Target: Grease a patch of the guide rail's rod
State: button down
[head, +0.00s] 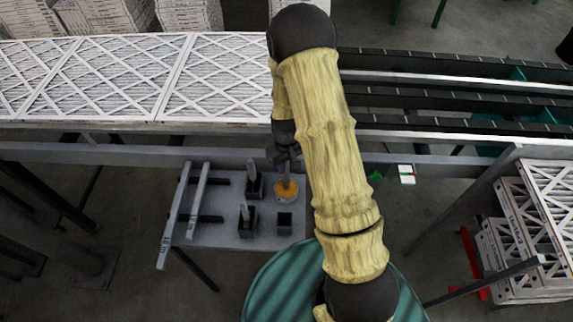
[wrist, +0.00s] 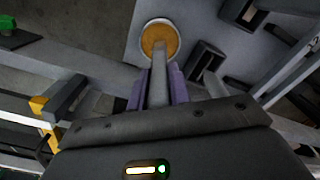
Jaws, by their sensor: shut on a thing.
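My gripper (head: 284,152) is shut on a grey stick-like tool (wrist: 159,78), held between its purple fingers (wrist: 158,92). The tool points down at a round pot of orange-yellow grease (head: 288,188). In the wrist view its far end overlaps the grease (wrist: 155,36); I cannot tell how deep it reaches. The pot stands on a small grey table. Two long pale bars, apparently the guide rail (head: 197,202), lie across dark cross-pieces at the table's left side. I cannot tell which bar is the rod.
Dark square holders stand beside the pot; two hold upright grey pieces (head: 246,220), and one (head: 284,222) looks empty. A conveyor with white lattice-faced filters (head: 110,75) runs behind. Stacked filters (head: 545,205) stand at the right. The table's front-left (head: 215,238) is bare.

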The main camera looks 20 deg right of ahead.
dwell(0.5)
jog(key=shift+w+r+p, duration=0.1)
jog(key=shift+r+p, duration=0.45)
jog(key=shift+r, duration=0.1)
jog(key=shift+r+p, duration=1.9)
jog(key=shift+r, duration=0.95)
jog(key=shift+d+f, duration=0.1)
